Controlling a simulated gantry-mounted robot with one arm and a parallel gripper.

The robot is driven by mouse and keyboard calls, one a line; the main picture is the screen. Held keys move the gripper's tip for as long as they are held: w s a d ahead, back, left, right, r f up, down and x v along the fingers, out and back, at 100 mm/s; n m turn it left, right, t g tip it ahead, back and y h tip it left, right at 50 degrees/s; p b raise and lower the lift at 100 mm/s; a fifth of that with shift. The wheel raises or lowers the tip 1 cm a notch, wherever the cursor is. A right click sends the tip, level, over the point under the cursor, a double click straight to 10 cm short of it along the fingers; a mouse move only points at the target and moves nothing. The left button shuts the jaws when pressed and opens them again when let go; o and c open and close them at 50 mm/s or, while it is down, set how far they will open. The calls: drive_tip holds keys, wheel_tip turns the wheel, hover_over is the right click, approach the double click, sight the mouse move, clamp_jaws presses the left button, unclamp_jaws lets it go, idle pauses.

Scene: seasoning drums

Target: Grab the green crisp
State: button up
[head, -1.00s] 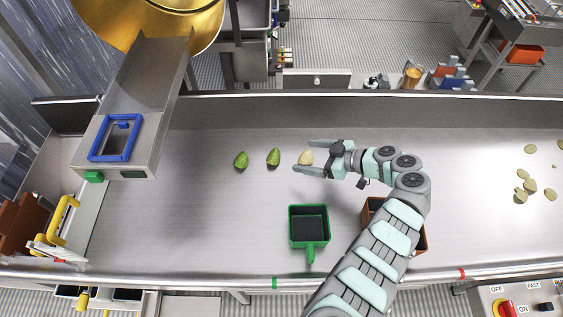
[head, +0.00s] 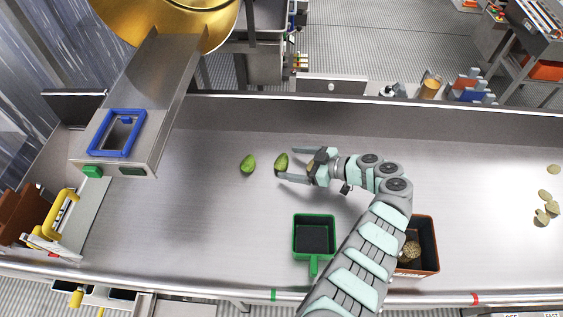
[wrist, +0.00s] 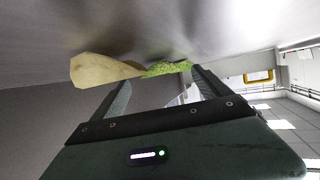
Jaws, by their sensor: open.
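Two green crisps lie on the steel belt in the head view. The right one (head: 281,162) is at the fingertips of my gripper (head: 287,164), between their lines. The left one (head: 248,164) lies clear, further left. A pale crisp (head: 310,165) is deeper between the fingers, near the palm and partly hidden. My gripper is open, with one finger on the far side and one on the near side. In the wrist view the pale crisp (wrist: 98,70) shows large at left, and a green crisp (wrist: 168,69) shows beyond the fingers.
A green-rimmed scoop (head: 314,218) stands on the belt below my gripper. A brown box (head: 429,262) holding a crisp is partly behind my arm. Several pale crisps (head: 545,196) lie far right. A metal chute (head: 150,75) overhangs the left. The belt between is clear.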

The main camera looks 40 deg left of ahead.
sight(281, 161)
drive_tip(key=x, duration=0.3)
drive_tip(key=c, duration=0.8)
